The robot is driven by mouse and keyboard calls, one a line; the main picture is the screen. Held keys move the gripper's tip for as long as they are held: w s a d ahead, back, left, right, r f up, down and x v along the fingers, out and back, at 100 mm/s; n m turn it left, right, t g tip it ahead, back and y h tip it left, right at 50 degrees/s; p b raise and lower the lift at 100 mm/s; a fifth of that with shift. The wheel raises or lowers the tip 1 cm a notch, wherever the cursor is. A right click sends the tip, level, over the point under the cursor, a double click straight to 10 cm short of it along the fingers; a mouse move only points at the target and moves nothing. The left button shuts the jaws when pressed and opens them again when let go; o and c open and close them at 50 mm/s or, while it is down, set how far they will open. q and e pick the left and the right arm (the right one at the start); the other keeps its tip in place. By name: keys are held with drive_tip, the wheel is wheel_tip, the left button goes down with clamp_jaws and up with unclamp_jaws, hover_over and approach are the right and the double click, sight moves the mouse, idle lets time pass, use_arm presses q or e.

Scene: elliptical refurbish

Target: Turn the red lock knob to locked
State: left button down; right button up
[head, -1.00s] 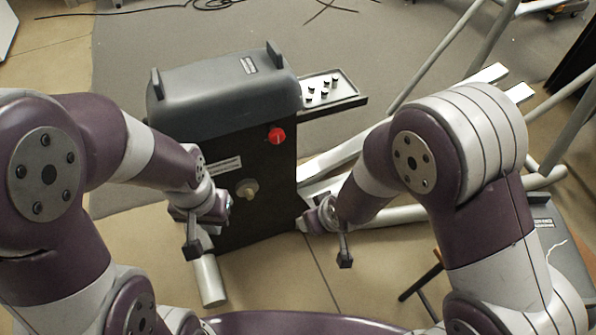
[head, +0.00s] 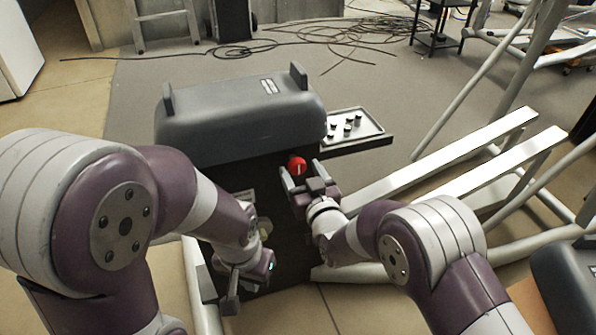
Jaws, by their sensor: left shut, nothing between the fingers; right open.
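The red lock knob (head: 297,166) sits on the upper right of the dark front panel of the grey-topped machine (head: 240,115). A pale line shows on its face, roughly upright. My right gripper (head: 297,178) is open just below and in front of the knob, with its fingers pointing at it. I cannot tell whether the fingers touch it. My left gripper (head: 230,301) is shut and empty, low in front of the panel. A pale knob (head: 264,228) lower on the panel is partly hidden behind my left arm.
A tray (head: 372,126) with several small dark parts juts out from the machine's right side. Pale rails and tubes (head: 470,160) stand to the right. Cables (head: 340,35) lie on the floor behind. Open floor lies behind the machine.

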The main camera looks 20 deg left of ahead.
sight(297, 170)
drive_tip(key=shift+b+x, duration=0.3)
drive_tip(key=shift+x, duration=1.3)
drive_tip(key=shift+s, duration=0.1)
drive_tip(key=c, duration=1)
drive_tip(key=shift+n, duration=0.3)
drive_tip(key=n, duration=0.3)
drive_tip(key=shift+p, duration=0.35)
drive_tip(key=n, duration=0.5)
drive_tip(key=shift+s+a+n+p, duration=0.1)
drive_tip(key=shift+n+p, duration=0.3)
drive_tip(key=n, duration=0.4)
drive_tip(key=shift+f+n+p, duration=0.1)
drive_tip(key=shift+n+p, duration=0.2)
drive_tip(key=shift+f+n, duration=0.15)
drive_tip(key=shift+n, duration=1.75)
drive_tip(key=shift+p, duration=0.3)
